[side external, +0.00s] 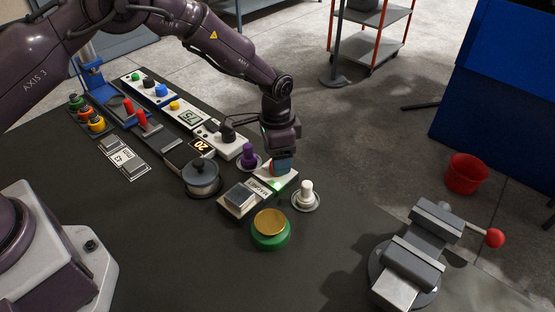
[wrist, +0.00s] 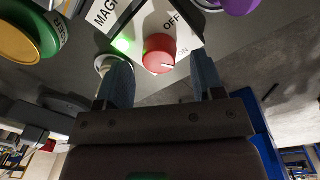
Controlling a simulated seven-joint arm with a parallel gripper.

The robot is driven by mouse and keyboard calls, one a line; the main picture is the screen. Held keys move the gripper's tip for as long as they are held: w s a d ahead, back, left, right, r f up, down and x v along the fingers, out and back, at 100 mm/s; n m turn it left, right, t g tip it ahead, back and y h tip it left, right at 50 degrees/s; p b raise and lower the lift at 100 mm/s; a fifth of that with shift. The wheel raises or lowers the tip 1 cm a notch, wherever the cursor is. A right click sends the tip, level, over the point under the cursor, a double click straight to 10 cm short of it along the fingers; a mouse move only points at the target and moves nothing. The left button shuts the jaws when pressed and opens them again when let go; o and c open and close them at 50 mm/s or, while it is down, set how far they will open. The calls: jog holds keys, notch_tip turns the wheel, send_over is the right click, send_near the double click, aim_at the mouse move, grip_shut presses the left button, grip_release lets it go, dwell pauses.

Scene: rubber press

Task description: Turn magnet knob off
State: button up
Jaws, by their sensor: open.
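The red magnet knob (wrist: 158,48) sits on a white panel (wrist: 141,32) in the wrist view. Its white mark points right, toward the faint ON label; the OFF label is above that. A green light (wrist: 122,44) glows to the left of the knob. My gripper (wrist: 163,77) is open, its two blue fingers on either side of the knob's near side, with gaps visible. Contact is not seen. In the side view my gripper (side external: 281,168) is over the MAGNET panel (side external: 264,188) and mostly hides the knob.
A purple knob (side external: 249,155) stands left of my gripper and a white knob (side external: 306,191) right of it. A green button with a gold top (side external: 269,225) is in front. A grey vise (side external: 410,262) stands at the right. A lidded pot (side external: 202,177) is to the left.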

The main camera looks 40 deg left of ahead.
jog(key=shift+f, duration=0.85)
jog(key=c, duration=0.9)
